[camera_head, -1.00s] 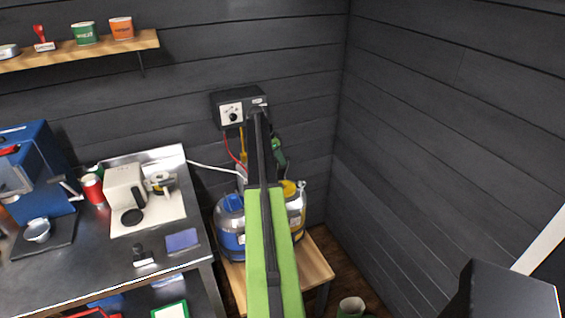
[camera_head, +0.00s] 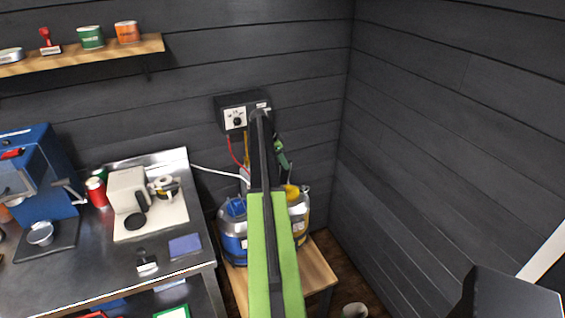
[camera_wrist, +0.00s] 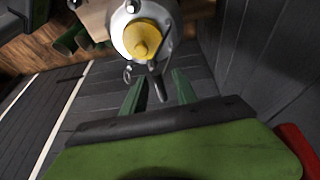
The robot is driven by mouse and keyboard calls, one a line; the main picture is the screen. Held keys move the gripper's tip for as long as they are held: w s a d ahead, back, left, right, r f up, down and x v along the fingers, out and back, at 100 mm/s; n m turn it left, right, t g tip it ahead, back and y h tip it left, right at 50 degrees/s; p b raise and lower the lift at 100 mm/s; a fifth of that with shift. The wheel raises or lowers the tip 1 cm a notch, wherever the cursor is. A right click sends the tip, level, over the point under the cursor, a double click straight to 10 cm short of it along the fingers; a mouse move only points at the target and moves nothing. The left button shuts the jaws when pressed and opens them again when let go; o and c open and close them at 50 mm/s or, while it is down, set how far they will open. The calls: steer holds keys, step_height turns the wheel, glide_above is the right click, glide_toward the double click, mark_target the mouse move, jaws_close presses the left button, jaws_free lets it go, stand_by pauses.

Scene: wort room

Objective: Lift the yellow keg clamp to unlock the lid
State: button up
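The keg with the yellow lid (camera_wrist: 143,38) is near the top of the wrist view, seen from above. In the head view this silver and yellow keg (camera_head: 300,212) stands partly hidden behind my arm. A small metal clamp piece (camera_wrist: 157,84) sticks out from the keg's rim toward my gripper. My gripper (camera_wrist: 159,80) is open, with one green finger on each side of that piece. I see no clear contact between the fingers and it. In the head view my arm covers most of the gripper and the clamp.
A blue keg (camera_head: 232,232) stands just left of the yellow one on a low wooden stand (camera_head: 312,272). A black control box (camera_head: 240,112) with hoses hangs on the wall behind. A steel counter (camera_head: 100,245) is at left. The dark wall is close on the right.

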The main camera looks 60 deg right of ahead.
steer(key=shift+r, duration=0.1)
steer(key=p+v, duration=1.6)
steer(key=v, duration=0.1)
steer(key=shift+r, duration=0.2)
